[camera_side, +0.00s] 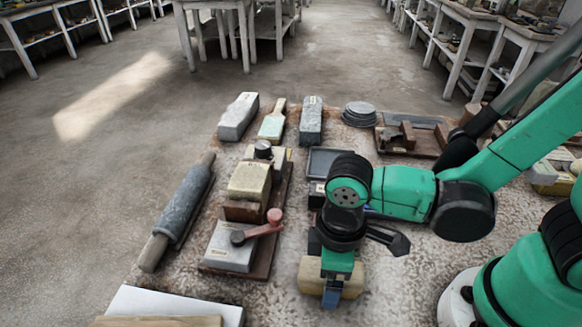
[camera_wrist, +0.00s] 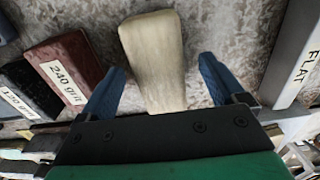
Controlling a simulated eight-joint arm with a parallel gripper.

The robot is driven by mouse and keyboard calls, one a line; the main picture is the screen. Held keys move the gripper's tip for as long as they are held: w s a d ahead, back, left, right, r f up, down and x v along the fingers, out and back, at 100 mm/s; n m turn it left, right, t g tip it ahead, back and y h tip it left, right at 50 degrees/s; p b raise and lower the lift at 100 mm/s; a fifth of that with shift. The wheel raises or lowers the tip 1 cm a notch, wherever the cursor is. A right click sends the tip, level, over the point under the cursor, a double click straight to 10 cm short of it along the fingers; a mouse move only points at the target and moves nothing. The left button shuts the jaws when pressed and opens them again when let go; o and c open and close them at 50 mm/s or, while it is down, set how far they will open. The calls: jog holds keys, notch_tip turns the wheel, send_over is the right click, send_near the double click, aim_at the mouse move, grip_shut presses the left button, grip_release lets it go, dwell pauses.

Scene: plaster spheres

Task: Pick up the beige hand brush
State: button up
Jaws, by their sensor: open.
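In the side view my gripper (camera_side: 331,296) points down over the brush (camera_side: 312,275) near the table's front. My gripper hides its middle. I cannot tell the exact height of the fingertips above the table.
In the side view, a clamp-like device on a wooden board (camera_side: 247,215), a grey roller (camera_side: 184,205) and a dark round stack (camera_side: 359,114) crowd the table.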

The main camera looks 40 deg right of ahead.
grip_shut()
dwell(0.4)
jog(key=shift+r, duration=0.1)
notch_tip(320, 180, up, 20)
dwell(0.8)
jog(key=c, duration=0.7)
grip_release()
jog(key=c, duration=0.5)
